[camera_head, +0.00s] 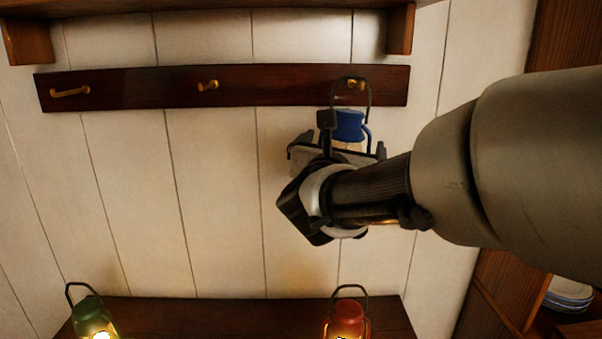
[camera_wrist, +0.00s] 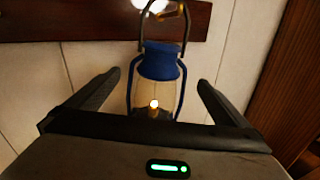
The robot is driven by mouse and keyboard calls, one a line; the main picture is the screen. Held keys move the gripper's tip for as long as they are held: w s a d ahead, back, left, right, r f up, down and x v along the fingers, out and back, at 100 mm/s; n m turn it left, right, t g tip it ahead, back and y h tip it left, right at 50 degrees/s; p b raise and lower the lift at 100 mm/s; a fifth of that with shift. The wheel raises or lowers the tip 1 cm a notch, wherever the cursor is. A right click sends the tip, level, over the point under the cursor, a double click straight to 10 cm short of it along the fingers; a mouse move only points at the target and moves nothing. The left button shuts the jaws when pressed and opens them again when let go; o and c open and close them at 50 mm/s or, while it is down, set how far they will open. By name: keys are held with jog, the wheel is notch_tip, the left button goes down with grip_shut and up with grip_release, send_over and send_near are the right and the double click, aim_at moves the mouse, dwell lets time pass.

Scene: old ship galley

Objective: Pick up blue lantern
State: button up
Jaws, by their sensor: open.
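The blue lantern (camera_head: 349,126) hangs by its wire handle from the right brass hook of a dark wall rail. My arm and gripper hide its lower part in the head view. In the wrist view the lantern (camera_wrist: 160,66) is upright, with a blue top, a clear glass body and a small lit flame. My gripper (camera_head: 350,146) is in front of the lantern. It also shows in the wrist view (camera_wrist: 157,92), with its fingers spread, one on each side of the lantern. Gaps show between the fingers and the lantern.
The dark hook rail (camera_head: 140,88) has two other brass hooks, both empty. A wooden shelf (camera_head: 205,5) runs above it. Below, a green lantern (camera_head: 87,310) and a red lantern (camera_head: 348,309) stand on a dark wooden surface (camera_head: 215,313). Plates (camera_head: 570,292) sit at the lower right.

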aim_at(343, 135)
jog(key=shift+r+p+x, duration=0.15)
jog(key=shift+p+x, duration=0.4)
jog(key=shift+x, duration=1)
jog(key=shift+r+p+x, duration=0.1)
jog(key=shift+p+x, duration=0.4)
jog(key=shift+x, duration=1.1)
jog(key=shift+a, duration=0.15)
jog(key=shift+c, duration=0.3)
jog(key=c, duration=1.8)
jog(key=shift+r, duration=0.2)
